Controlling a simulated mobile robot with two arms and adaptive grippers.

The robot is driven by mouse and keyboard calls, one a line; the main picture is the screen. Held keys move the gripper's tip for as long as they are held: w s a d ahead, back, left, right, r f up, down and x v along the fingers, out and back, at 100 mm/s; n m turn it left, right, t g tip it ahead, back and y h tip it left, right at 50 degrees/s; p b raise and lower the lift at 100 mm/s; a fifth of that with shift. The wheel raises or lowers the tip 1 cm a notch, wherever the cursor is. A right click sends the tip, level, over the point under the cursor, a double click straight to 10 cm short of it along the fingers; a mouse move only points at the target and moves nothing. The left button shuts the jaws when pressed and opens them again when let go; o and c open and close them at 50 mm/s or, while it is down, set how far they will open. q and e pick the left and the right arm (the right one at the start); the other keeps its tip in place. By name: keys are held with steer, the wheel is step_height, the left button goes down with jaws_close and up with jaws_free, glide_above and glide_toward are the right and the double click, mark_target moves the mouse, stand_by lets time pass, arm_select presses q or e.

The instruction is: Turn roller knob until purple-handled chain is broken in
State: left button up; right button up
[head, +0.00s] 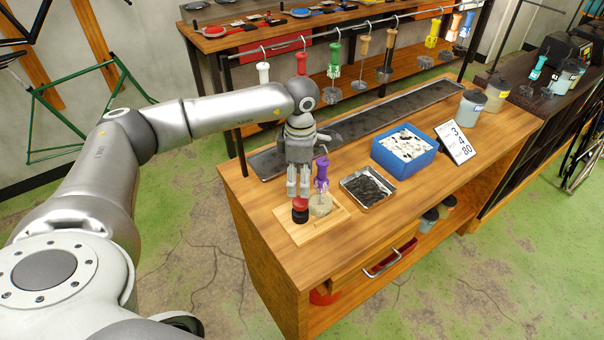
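My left gripper (298,192) points down just above a red-topped black knob (300,206) on a wooden board (323,228) at the bench's near left corner. I cannot tell whether its fingers touch the knob or how far apart they are. Beside the knob on the same board is a pale round roller (320,204). The purple handle (322,172) stands upright above the roller; the chain below it is too small to make out clearly. My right gripper is not in view.
A metal tray of dark pieces (367,203) and a blue bin of white pieces (430,157) stand right of the board. A number sign (455,142) and jars (471,107) stand farther right. Several coloured handles hang from a rail (400,20) behind.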

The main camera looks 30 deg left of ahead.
mark_target(300, 200)
arm_select(q)
steer(key=shift+w+f, duration=0.2)
steer(key=shift+f, duration=0.35)
steer(key=shift+s+f+b, duration=0.1)
steer(key=shift+f+b, duration=0.2)
steer(key=shift+b, duration=0.1)
steer(key=f+b, duration=0.1)
steer(key=s+f, duration=0.1)
steer(key=f, duration=0.1)
steer(key=shift+b, duration=0.35)
steer(key=f+b, duration=0.2)
steer(key=f, duration=0.1)
steer(key=f+b, duration=0.1)
steer(key=f, duration=0.1)
steer(key=shift+w+b, duration=0.25)
steer(key=shift+b, duration=0.15)
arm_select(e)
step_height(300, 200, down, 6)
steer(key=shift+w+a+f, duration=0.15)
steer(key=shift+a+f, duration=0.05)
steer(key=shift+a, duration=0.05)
